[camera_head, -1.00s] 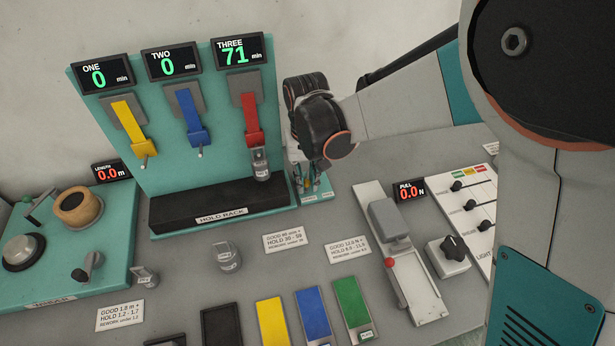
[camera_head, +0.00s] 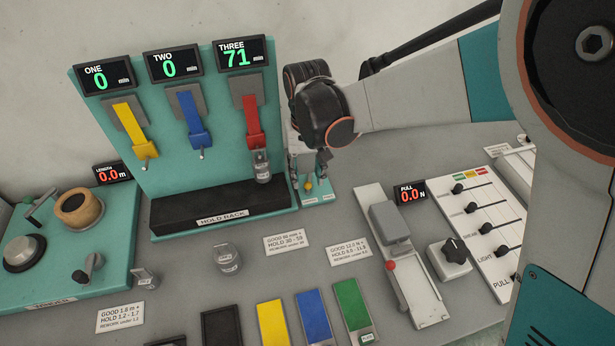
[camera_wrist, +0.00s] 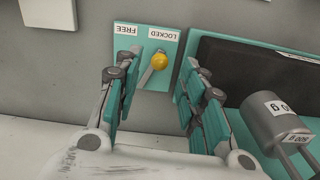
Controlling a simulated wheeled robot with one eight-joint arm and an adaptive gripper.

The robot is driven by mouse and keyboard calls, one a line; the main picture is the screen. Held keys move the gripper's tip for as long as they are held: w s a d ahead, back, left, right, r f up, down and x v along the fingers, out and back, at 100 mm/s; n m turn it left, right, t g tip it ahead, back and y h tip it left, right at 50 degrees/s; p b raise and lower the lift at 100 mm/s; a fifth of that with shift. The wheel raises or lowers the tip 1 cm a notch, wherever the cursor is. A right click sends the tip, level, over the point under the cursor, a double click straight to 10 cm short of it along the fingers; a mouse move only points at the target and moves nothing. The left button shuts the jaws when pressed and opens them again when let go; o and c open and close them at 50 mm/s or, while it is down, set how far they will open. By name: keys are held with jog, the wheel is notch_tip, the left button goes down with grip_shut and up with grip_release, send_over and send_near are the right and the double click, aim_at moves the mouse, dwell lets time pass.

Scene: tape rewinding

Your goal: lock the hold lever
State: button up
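The hold lever (camera_wrist: 149,75) is a short grey arm with a yellow ball on its end, on a small teal plate with FREE and LOCKED labels. In the wrist view its ball is below the LOCKED label (camera_wrist: 163,34), and the lever leans to that side. The yellow ball (camera_head: 308,187) also shows in the head view, just right of the hold rack. My gripper (camera_wrist: 160,98) is open and empty, its fingers on either side of the lever and apart from it. In the head view my gripper (camera_head: 307,172) is above and behind the ball.
The teal hold rack (camera_head: 185,215) with three coloured levers and displays stands just left of my gripper. A weight (camera_wrist: 275,120) hangs close to the right finger in the wrist view. The pull gauge (camera_head: 390,220) lies to the right. Grey table between them is free.

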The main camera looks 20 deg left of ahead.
aim_at(307, 182)
notch_tip(307, 182, up, 9)
dwell(0.3)
